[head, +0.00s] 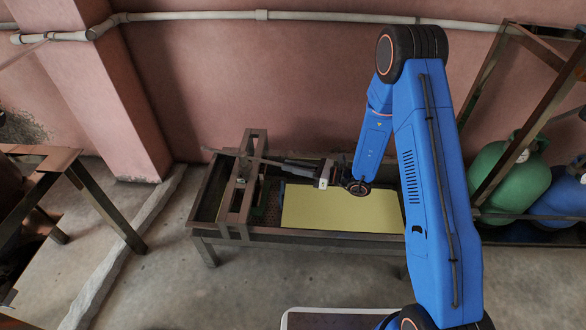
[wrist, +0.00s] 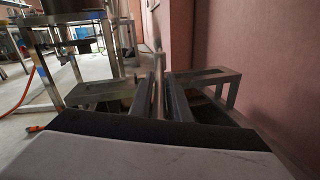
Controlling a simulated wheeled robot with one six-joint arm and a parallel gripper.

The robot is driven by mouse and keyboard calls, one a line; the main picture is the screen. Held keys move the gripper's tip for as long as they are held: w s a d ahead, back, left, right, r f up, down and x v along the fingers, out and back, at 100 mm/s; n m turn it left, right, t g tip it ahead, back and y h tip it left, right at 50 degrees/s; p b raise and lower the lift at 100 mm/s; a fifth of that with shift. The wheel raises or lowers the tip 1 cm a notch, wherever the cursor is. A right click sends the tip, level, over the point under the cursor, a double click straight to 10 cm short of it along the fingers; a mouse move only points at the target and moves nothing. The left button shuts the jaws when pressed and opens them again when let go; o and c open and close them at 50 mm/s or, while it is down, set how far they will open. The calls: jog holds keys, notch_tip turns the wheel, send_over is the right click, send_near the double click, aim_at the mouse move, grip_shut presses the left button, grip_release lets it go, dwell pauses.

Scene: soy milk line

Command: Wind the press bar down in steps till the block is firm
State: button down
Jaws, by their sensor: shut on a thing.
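The press frame (head: 231,206) is a rusty brown metal frame that stands over the left part of a long metal trough table in the head view. The press bar (head: 222,153) is a thin rod at the top of the frame. My gripper (head: 258,160) reaches in from the right, level, and is shut on the bar. In the wrist view the two dark fingers (wrist: 160,95) lie along both sides of the bar (wrist: 158,70), with the frame top (wrist: 205,76) crossing behind them. The block is hidden under the frame; I cannot tell how firm it is.
A flat pale yellow surface (head: 340,208) fills the right part of the trough (head: 300,237). A pink wall (head: 280,70) with a pipe stands close behind. A rusty table (head: 45,160) is at left; green (head: 505,175) and blue gas bottles are at right.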

jog(key=shift+s+a+r+m+t, duration=0.1)
jog(key=shift+s+a+m+t, duration=0.1)
jog(key=shift+s+t, duration=0.2)
jog(key=shift+s+a+r+m+t, duration=0.1)
jog(key=shift+s+m+t, duration=0.1)
jog(key=shift+s+t, duration=0.15)
jog(key=shift+d, duration=0.1)
jog(key=c, duration=1.8)
grip_release()
jog(key=shift+f, duration=0.1)
jog(key=shift+s+d, duration=0.1)
jog(key=v, duration=1.7)
jog(key=shift+r, duration=0.3)
jog(key=shift+d, duration=0.1)
